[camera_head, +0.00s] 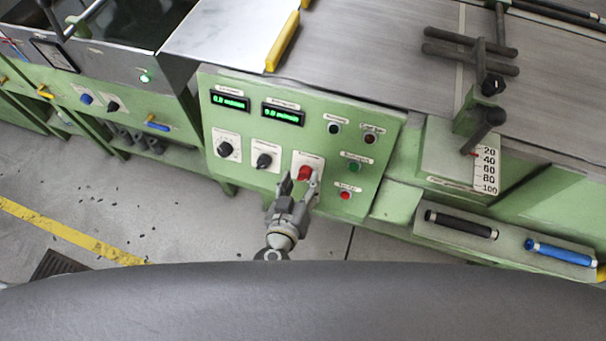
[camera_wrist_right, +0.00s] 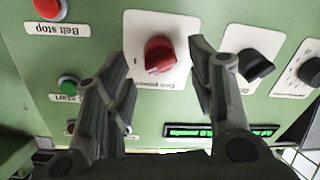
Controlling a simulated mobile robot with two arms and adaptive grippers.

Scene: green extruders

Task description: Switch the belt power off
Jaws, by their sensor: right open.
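A red rotary knob (camera_head: 304,173) sits on a white plate on the green control panel (camera_head: 230,175). In the right wrist view the red knob (camera_wrist_right: 159,54) shows between the fingertips, its plate label upside down and partly legible. My right gripper (camera_head: 298,184) is open in front of it, one finger on each side. In the wrist view my right gripper (camera_wrist_right: 163,65) does not appear closed on the knob; whether a fingertip touches it I cannot tell. My left gripper is not in view.
Two black knobs (camera_head: 225,149) (camera_head: 264,160) are left of the red knob. A green button (camera_head: 354,167) and red belt stop button (camera_head: 345,195) are to its right. Two green displays (camera_head: 283,114) sit above. A grey conveyor surface (camera_head: 370,50) lies behind.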

